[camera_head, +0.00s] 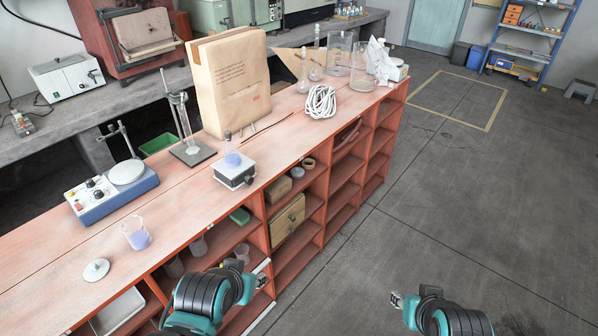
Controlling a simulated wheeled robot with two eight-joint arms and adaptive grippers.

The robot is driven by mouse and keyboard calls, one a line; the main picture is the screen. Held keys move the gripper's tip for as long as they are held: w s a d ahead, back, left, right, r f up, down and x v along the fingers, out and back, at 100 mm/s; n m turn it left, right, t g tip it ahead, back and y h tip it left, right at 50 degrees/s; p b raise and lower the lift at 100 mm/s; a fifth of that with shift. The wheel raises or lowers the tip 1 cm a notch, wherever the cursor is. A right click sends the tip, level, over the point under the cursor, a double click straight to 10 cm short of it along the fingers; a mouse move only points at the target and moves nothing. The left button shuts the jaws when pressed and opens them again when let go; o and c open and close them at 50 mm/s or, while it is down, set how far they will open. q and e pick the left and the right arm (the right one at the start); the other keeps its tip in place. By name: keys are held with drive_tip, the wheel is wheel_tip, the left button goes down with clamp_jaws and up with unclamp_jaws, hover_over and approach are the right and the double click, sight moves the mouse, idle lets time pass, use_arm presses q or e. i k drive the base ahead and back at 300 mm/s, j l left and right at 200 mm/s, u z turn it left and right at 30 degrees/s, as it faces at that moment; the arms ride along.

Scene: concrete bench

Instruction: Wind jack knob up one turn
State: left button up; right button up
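The jack (234,174) is a small white box-like block with a dark top edge, standing on the red bench top. A small dark knob (248,180) shows on its front side. A flask with bluish liquid (232,157) stands on the jack. My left gripper (264,274) is below and in front of the jack, beside the bench's open shelves, apart from the jack. My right gripper (397,300) is over the grey floor, well to the right of the bench. Both grippers are too small in view to tell whether their fingers are open.
A blue stirrer with a white plate (117,190) and a beaker of bluish liquid (136,234) stand left of the jack. A clamp stand (186,130) and a large paper bag (232,85) stand behind it. Coiled white rope (320,101) lies to the right. Open floor (450,220) lies right of the bench.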

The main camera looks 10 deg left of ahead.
sight(249, 181)
drive_tip(key=i+l+z, duration=0.4)
drive_tip(key=i+l, duration=0.15)
drive_tip(key=i, duration=0.2)
drive_tip(key=i+l+z, duration=0.2)
drive_tip(key=i, duration=0.2)
drive_tip(key=i+l+z, duration=0.25)
drive_tip(key=i, duration=0.15)
drive_tip(key=i+u, duration=0.5)
drive_tip(key=i+l+u, duration=0.25)
drive_tip(key=i+u, duration=0.35)
drive_tip(key=u, duration=0.3)
drive_tip(key=i+l+u, duration=0.1)
drive_tip(key=u, duration=0.35)
drive_tip(key=i+l+u, duration=0.1)
drive_tip(key=u, duration=0.3)
drive_tip(key=l+u, duration=0.25)
drive_tip(key=u, duration=0.2)
drive_tip(key=i+l+u, duration=0.1)
drive_tip(key=l+u, duration=0.15)
drive_tip(key=u, duration=0.2)
drive_tip(key=l+u, duration=0.2)
drive_tip(key=u, duration=0.25)
drive_tip(key=i+l+u, duration=0.1)
drive_tip(key=l+u, duration=0.35)
drive_tip(key=u, duration=0.3)
drive_tip(key=i+l+u, duration=0.1)
drive_tip(key=l+u, duration=0.25)
